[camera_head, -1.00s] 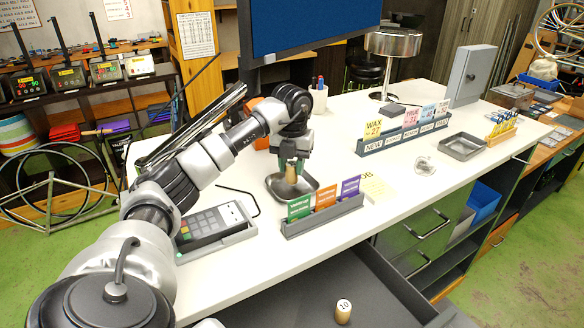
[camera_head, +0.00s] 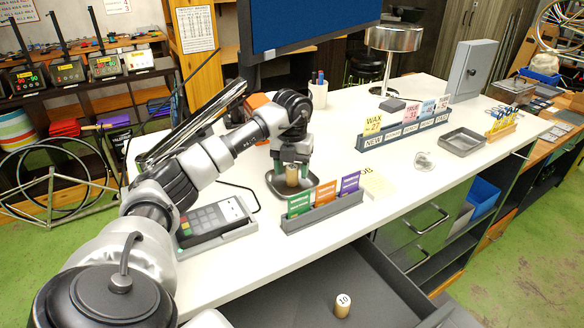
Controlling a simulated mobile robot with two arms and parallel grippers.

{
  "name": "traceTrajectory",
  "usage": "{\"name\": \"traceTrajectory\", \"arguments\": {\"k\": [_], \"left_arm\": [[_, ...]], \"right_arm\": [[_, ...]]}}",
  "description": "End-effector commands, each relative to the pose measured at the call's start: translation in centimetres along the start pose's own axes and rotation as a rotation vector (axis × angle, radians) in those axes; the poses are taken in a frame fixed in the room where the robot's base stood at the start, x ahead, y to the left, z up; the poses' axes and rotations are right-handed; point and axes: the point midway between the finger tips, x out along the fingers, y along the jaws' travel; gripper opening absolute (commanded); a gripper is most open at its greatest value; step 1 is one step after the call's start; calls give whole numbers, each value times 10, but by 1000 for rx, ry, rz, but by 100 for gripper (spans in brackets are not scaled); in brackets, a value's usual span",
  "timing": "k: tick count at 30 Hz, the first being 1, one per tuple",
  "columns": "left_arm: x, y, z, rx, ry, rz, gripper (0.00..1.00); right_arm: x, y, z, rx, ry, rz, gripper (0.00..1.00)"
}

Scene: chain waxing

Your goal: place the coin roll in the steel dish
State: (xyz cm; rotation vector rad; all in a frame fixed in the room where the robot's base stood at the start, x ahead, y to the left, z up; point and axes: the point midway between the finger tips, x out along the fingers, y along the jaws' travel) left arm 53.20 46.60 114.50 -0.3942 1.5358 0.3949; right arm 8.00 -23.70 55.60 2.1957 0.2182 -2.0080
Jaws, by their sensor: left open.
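A tan coin roll (camera_head: 291,177) stands upright in the dark steel dish (camera_head: 275,188) on the white counter. My left gripper (camera_head: 292,172) is over the dish, pointing down, and is open with its fingertips on either side of the roll. The fingers and the card rack in front hide part of the dish. A second roll, marked 10 (camera_head: 342,305), stands in the open drawer (camera_head: 290,305) below the counter. My right gripper is not in view.
A rack of coloured cards (camera_head: 322,212) stands just in front of the dish, and a card terminal (camera_head: 210,222) is to its left. A pen cup (camera_head: 318,95) is behind. A grey tray (camera_head: 463,142) and a longer card rack (camera_head: 405,135) are farther right.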

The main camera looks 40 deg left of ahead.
Motion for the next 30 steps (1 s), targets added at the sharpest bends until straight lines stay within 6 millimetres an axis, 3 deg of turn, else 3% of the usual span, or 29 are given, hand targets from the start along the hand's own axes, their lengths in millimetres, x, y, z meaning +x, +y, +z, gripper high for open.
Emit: {"name": "traceTrajectory", "arguments": {"k": [5, 15, 30], "left_arm": [[-17, 0, 1, 0, -5, -3, 58], [-71, 0, 1, -1, -3, -1, 58], [-78, 0, 0, 0, 0, -1, 58]], "right_arm": [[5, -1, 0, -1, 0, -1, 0], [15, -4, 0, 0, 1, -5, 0], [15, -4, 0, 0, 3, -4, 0]]}}
